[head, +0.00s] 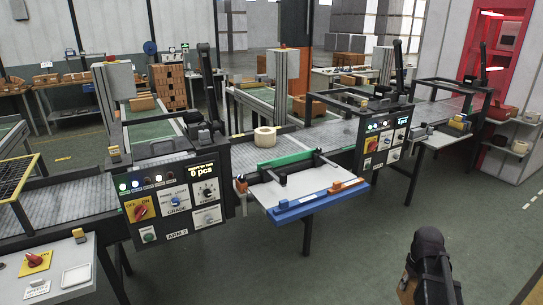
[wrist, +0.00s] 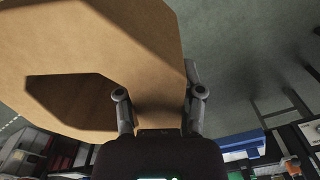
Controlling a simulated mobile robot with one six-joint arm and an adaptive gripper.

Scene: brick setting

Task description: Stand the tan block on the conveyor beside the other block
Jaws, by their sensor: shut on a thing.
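My gripper (wrist: 160,96) is shut on the tan block (wrist: 130,45), which fills much of the wrist view. The block has a broad flat face with angled corners, and a dark shadow lies across it. In the head view my gripper (head: 430,262) is at the lower right, over the floor, with a strip of the tan block (head: 406,288) showing at its left; the rest is hidden. The other block (head: 265,137), pale tan and many-sided, stands on the conveyor (head: 322,137) near the middle, well apart from my gripper.
A white table with a blue front edge (head: 305,208) juts out before the conveyor. A green bar (head: 285,162) runs along the conveyor's near side. Control panels (head: 178,195) stand left and right. Open floor lies between my gripper and the table.

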